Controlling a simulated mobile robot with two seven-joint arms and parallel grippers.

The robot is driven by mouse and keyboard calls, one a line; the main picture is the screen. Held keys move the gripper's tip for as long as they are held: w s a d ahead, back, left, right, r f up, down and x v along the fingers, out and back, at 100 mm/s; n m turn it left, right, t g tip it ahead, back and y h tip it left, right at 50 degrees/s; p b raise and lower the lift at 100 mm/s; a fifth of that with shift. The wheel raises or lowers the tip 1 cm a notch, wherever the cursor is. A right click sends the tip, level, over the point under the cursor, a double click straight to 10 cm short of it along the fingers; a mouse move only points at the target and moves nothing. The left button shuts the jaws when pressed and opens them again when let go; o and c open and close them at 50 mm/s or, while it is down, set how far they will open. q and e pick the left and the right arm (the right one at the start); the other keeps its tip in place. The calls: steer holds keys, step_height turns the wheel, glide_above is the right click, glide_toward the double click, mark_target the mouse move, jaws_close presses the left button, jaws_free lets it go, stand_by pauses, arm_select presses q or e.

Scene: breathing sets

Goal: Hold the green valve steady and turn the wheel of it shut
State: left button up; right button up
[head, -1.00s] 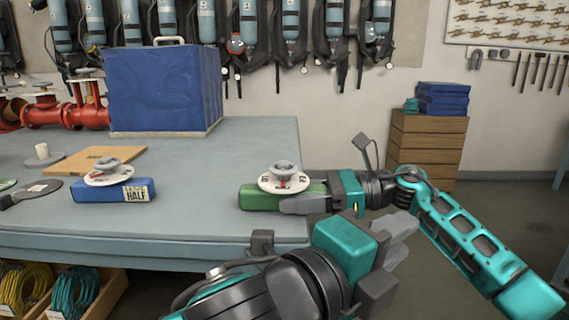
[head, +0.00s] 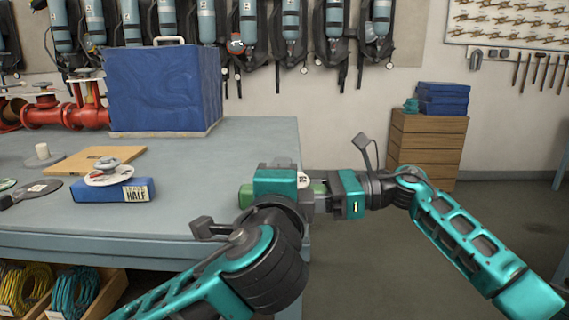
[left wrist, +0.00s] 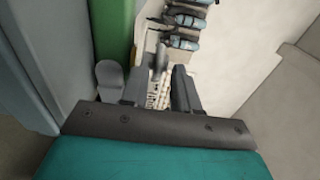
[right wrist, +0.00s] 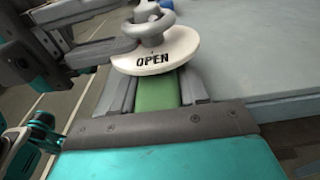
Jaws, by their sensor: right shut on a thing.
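The green valve (head: 245,196) is at the right front corner of the table, mostly hidden behind my left arm in the head view. My right gripper (right wrist: 157,92) is shut on its green body (right wrist: 160,85). Its grey wheel (right wrist: 150,25) sits above a white dial (right wrist: 158,60) reading OPEN on the side facing that camera. My left gripper (left wrist: 160,90) is open beside the wheel. Its fingers are apart, with the wheel ahead of and partly between them; I cannot tell whether they touch it. The green body also shows in the left wrist view (left wrist: 112,25).
A blue valve (head: 112,190) reading HALF stands left on the table (head: 200,228), by a wooden board (head: 92,160). A big blue box (head: 165,90) and red pipes (head: 85,115) are behind. A wooden drawer unit (head: 428,150) stands at the right.

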arm_select(q)
steer(key=w, duration=0.6)
steer(key=shift+w+d, duration=0.1)
steer(key=shift+d, duration=0.05)
jaws_close()
